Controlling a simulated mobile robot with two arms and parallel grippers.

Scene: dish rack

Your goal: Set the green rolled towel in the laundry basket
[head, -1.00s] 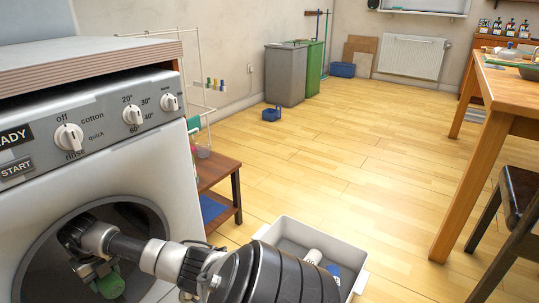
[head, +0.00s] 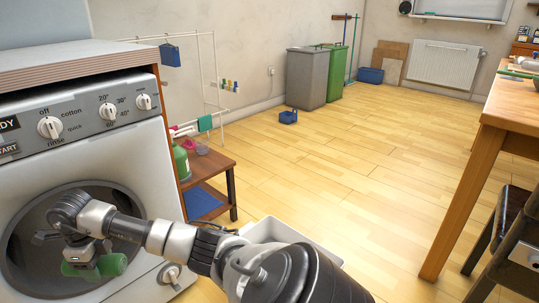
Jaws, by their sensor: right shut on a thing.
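The green rolled towel (head: 108,265) is in my right gripper (head: 84,256), at the round opening of the washing machine (head: 150,190) on the left. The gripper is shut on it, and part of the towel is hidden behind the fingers. I cannot tell whether the towel is just inside or just outside the opening. A pale open bin, which looks like the laundry basket (head: 272,231), stands on the floor to the right of the machine. My right arm hides most of it and its contents. My left gripper is not in view.
A low wooden shelf (head: 212,165) with bottles and bowls stands beside the machine, near a white drying rack (head: 216,75). A wooden table (head: 490,115) and dark chair (head: 505,235) stand at right.

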